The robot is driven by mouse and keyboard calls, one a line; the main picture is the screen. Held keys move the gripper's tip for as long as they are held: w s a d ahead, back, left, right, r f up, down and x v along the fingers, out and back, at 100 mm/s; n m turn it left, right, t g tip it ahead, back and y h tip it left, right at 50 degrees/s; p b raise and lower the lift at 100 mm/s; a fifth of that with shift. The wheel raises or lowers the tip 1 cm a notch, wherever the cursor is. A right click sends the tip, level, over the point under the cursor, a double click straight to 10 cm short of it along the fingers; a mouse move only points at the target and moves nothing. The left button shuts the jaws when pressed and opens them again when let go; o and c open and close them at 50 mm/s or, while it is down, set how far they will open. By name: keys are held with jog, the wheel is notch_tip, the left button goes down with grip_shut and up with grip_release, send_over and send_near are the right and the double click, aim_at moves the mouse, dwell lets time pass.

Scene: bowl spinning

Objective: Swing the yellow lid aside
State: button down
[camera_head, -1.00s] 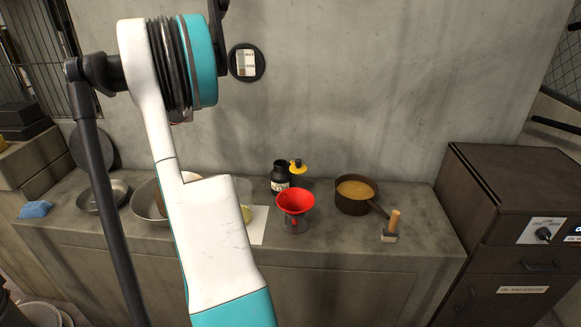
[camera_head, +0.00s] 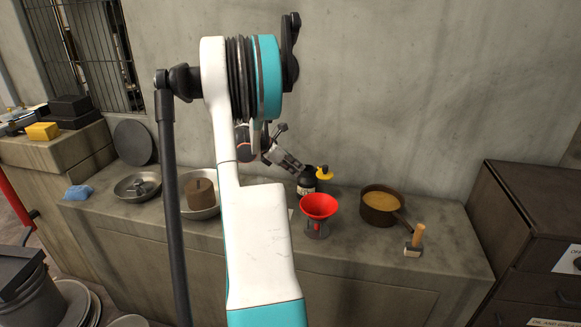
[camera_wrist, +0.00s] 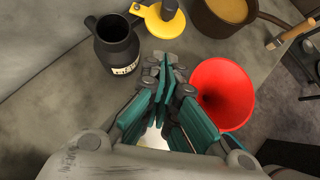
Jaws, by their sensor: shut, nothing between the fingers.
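The yellow lid (camera_head: 324,174) sits at the right side of the dark jar (camera_head: 307,187) on the counter. In the wrist view the lid (camera_wrist: 158,22) is a flat yellow disc with a darker knob, off to the side of the jar (camera_wrist: 113,48), whose round mouth shows open. My gripper (camera_head: 299,169) is shut and empty, just above and left of the jar in the head view. In the wrist view the closed fingertips (camera_wrist: 162,66) are below the lid and right of the jar, with no clear contact.
A red funnel (camera_head: 319,207) stands right of the jar, close beside my fingers in the wrist view (camera_wrist: 224,92). A brown pot (camera_head: 381,208) of yellowish liquid and a wooden-handled tool (camera_head: 415,240) are farther right. Metal bowls (camera_head: 128,187) stand left.

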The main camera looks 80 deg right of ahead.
aim_at(322, 175)
jog(key=s+d+f, duration=0.1)
jog(key=s+d+f+b, duration=0.1)
jog(key=s, duration=0.1)
jog(key=s+d+f+b, duration=0.1)
jog(key=s, duration=0.1)
jog(key=shift+d+f, duration=0.1)
jog(key=shift+d, duration=0.1)
jog(key=shift+s+d, duration=0.3)
jog(key=shift+s, duration=0.05)
jog(key=shift+s+a+n+t+h, duration=0.1)
jog(key=shift+s+n+t+h, duration=0.2)
jog(key=shift+s+n+h, duration=0.3)
